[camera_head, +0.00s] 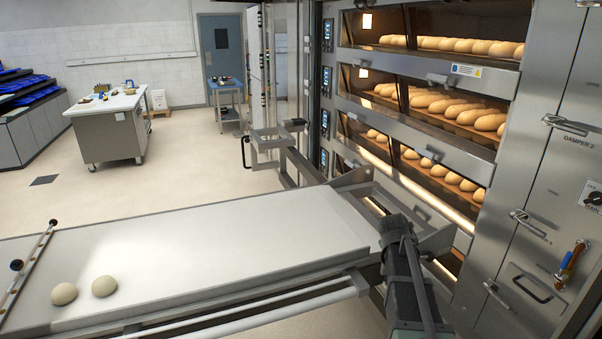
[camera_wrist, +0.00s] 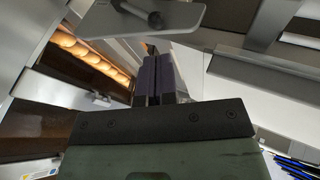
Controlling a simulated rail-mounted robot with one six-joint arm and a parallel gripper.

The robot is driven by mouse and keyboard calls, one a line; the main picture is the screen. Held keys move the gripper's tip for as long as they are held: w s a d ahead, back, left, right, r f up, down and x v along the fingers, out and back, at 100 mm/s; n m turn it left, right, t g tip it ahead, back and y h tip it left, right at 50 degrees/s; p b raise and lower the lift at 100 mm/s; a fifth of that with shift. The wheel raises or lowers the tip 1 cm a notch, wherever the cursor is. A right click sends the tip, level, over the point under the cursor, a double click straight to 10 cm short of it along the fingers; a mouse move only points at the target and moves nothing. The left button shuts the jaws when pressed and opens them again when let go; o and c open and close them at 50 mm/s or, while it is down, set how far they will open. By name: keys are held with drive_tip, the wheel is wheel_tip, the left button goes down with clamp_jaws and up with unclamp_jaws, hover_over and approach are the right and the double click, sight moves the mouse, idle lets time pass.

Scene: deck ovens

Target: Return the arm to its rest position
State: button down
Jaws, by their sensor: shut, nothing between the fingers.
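My gripper (camera_wrist: 153,65) shows in the wrist view with its two dark fingers together and nothing between them. In the head view my gripper (camera_head: 394,222) is at the lower right, by the right end of the white loader belt (camera_head: 230,235) and in front of the deck oven (camera_head: 405,145). The lower part of my arm runs out of the bottom of the picture. In the wrist view a grey metal plate with a round handle (camera_wrist: 150,17) lies close beyond the fingertips; I cannot tell whether they touch.
Two dough balls (camera_head: 84,289) sit on the belt's left end. Loaves (camera_head: 445,108) fill the oven decks. A steel panel with handles (camera_head: 530,225) stands close at the right. A worktable (camera_head: 108,105) stands at the back left, with open floor around it.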

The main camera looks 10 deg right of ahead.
drive_tip(key=s+a+f+g+y+b, duration=0.2)
drive_tip(key=s+a+f, duration=0.1)
drive_tip(key=s+a, duration=0.6)
drive_tip(key=s+a+f+m+g+y+b, duration=0.1)
drive_tip(key=s+a+f+g+y+b, duration=0.1)
drive_tip(key=s+a, duration=0.8)
drive_tip(key=a+f+y, duration=0.1)
drive_tip(key=a+f, duration=0.1)
drive_tip(key=a, duration=0.5)
drive_tip(key=shift+s+a+f+g+y, duration=0.15)
drive_tip(key=shift+s+f+g+y, duration=0.05)
drive_tip(key=shift+g+y, duration=0.1)
